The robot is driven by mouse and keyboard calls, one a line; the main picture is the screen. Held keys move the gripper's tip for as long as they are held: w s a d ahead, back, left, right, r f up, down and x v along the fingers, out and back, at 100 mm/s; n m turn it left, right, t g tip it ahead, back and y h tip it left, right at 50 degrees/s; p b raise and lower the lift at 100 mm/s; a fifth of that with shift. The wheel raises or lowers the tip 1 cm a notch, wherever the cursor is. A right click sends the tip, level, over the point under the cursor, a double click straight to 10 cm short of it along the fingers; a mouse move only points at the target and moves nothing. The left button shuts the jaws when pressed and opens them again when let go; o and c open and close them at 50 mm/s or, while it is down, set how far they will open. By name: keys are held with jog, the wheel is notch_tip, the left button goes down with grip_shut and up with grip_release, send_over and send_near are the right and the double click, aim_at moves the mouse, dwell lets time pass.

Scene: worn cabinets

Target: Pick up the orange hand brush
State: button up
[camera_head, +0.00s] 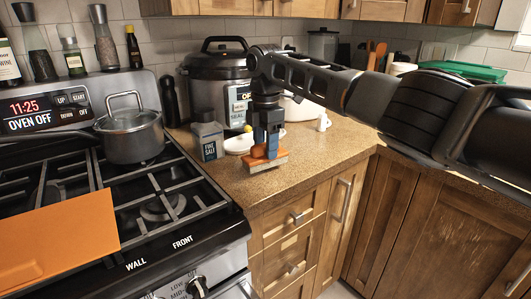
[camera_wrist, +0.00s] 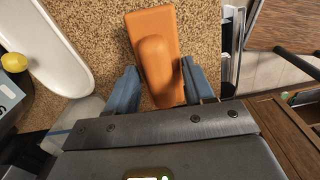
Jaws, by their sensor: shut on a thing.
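The orange hand brush (camera_head: 268,163) is at the counter's front part, right of the stove, in the head view. Its pale bristle side faces down. My gripper (camera_head: 268,143) points straight down from above and is shut on the brush's raised handle. In the wrist view the brush (camera_wrist: 155,45) has a rounded handle on a flat orange block, between the two blue fingers of my gripper (camera_wrist: 160,82).
A grey fine salt box (camera_head: 208,137) stands close left of the brush. A white plate (camera_head: 238,145), a yellow lemon (camera_head: 247,128) and a pressure cooker (camera_head: 217,78) are behind it. The stove (camera_head: 165,205) holds a lidded pot (camera_head: 132,136). The counter (camera_head: 335,145) is clear to the right.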

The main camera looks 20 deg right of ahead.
notch_tip(320, 180, up, 2)
jog(key=shift+r, duration=0.1)
jog(key=s+d+r, duration=0.4)
jog(key=d+r, duration=0.2)
jog(key=d, duration=0.5)
jog(key=shift+s+r+b, duration=0.15)
jog(key=shift+r+b, duration=0.15)
jog(key=shift+b, duration=0.15)
